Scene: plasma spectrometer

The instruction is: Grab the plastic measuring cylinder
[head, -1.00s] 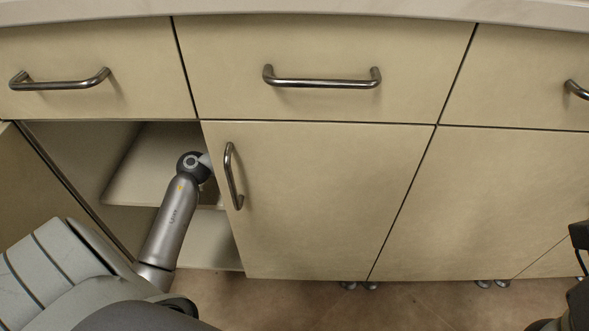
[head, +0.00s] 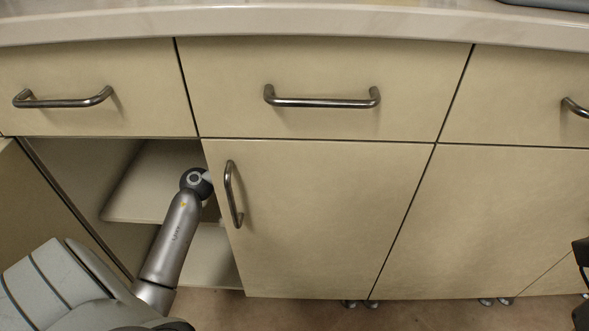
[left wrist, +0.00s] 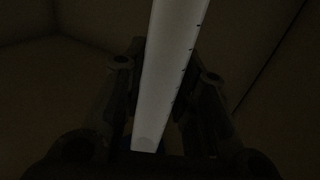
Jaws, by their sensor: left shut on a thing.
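The plastic measuring cylinder (left wrist: 168,75) is a long pale tube with dark marks along one edge. It shows in the dim left wrist view, running from the top edge down between the fingers. My left gripper (left wrist: 160,115) is shut on it, a finger on each side. In the head view my left arm reaches into the open cabinet at the left. The left gripper and the cylinder are hidden there behind the closed door. My right gripper is not clearly in view; only a dark part of my right side shows at the right edge.
The open cabinet has a middle shelf (head: 150,195) and a lower floor (head: 212,262). Its open door (head: 40,210) stands at the far left. A closed door (head: 315,215) borders the opening on the right. Drawers with handles (head: 322,102) lie above, under the countertop (head: 300,22).

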